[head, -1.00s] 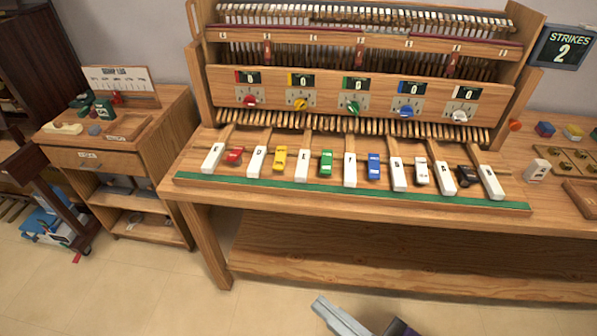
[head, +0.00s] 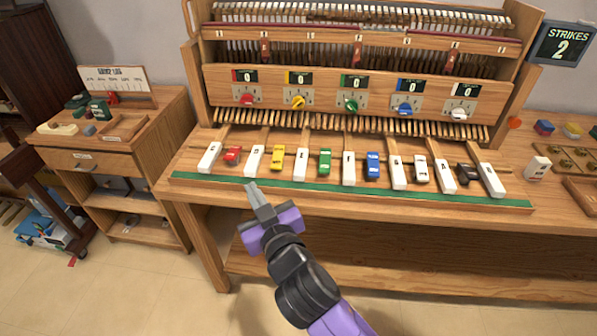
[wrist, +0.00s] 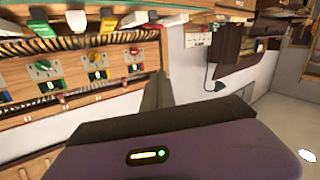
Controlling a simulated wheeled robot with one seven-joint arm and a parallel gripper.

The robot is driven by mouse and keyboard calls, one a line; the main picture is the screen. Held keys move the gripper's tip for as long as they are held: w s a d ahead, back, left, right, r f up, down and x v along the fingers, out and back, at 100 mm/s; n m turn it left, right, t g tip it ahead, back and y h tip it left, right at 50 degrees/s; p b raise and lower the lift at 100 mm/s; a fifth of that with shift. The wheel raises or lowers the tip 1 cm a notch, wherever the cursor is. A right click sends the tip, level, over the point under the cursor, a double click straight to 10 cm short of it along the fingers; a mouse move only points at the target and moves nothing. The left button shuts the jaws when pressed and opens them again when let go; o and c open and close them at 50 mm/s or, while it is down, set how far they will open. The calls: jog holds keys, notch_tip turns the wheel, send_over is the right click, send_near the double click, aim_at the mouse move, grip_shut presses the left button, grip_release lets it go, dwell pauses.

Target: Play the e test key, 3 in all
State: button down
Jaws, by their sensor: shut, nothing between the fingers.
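The white E key (head: 301,164) stands in the row of lettered keys in the head view, between the yellow and green blocks. My gripper (head: 252,188) is shut and empty. Its tips appear in front of the green strip, below the D key (head: 254,160) and left of the E key. Its height above the floor and its gap to the strip are hard to judge. The closed fingers also show in the wrist view (wrist: 156,92), pointing away from the camera. The strikes display (head: 562,43) reads 2.
A green strip (head: 350,190) edges the keyboard's front. Coloured blocks stand between the keys, such as the yellow block (head: 277,158) and green block (head: 325,162). Dials and counters reading 0 line the panel (head: 325,97) behind. A side cabinet (head: 130,170) stands at left.

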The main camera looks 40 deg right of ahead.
jog(key=s+d+f+m+g+h, duration=0.1)
jog(key=d+m+g+h, duration=0.5)
jog(key=d+m, duration=0.2)
jog(key=shift+s+d+f+g, duration=0.15)
jog(key=shift+d+f+g, duration=0.15)
jog(key=shift+d, duration=0.8)
jog(key=shift+d, duration=0.1)
jog(key=x, duration=0.3)
jog(key=f+p+x, duration=0.1)
jog(key=x, duration=0.3)
jog(key=f+x, duration=0.1)
jog(key=x, duration=0.2)
jog(key=shift+s+f, duration=0.1)
jog(key=shift+f, duration=0.85)
jog(key=shift+f, duration=0.1)
